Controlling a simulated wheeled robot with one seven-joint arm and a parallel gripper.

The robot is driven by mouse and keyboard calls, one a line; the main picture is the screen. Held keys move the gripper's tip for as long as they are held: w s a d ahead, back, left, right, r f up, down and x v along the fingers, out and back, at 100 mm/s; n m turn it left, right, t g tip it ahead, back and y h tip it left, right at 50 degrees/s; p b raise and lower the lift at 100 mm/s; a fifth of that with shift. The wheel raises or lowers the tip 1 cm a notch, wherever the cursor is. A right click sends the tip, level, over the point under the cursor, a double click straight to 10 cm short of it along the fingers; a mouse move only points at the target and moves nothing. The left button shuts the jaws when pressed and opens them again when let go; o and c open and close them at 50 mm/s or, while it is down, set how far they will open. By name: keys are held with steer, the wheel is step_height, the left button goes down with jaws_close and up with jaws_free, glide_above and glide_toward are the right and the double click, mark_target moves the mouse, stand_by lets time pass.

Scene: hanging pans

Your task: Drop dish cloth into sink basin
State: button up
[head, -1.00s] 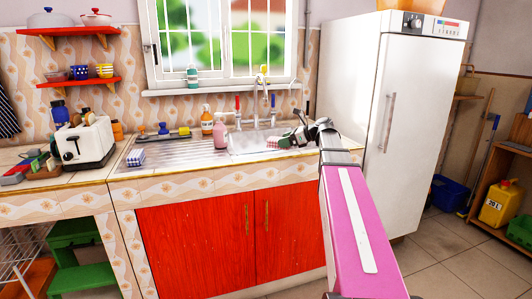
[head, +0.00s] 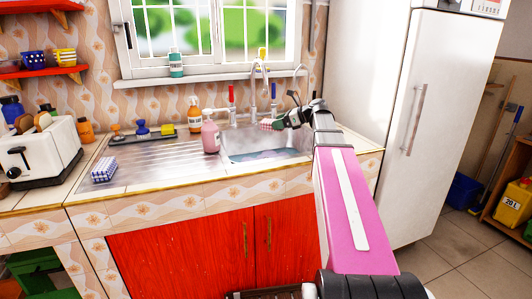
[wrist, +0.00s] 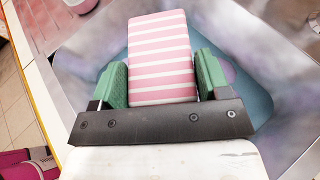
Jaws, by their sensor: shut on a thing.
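The dish cloth, a folded pink-and-white striped block (wrist: 160,38), sits between the green finger pads of my gripper (wrist: 160,78) in the wrist view. The gripper is shut on it. In the head view the cloth (head: 266,125) shows small at the tip of my gripper (head: 279,122), above the back part of the sink basin. The metal sink basin (head: 262,147) has a bluish, cloudy bottom. It fills much of the wrist view below the cloth (wrist: 258,95). The cloth appears held above the basin, apart from its bottom.
A blue checked folded cloth (head: 104,169) lies on the drainboard. A white fridge (head: 410,110) stands to the right.

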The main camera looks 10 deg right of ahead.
step_height(320, 180, down, 6)
stand_by(0.6)
steer(key=o, duration=1)
steer(key=v, duration=1)
steer(key=shift+s+d+r, duration=0.1)
steer(key=shift+s+d, duration=0.1)
steer(key=shift+d, duration=0.15)
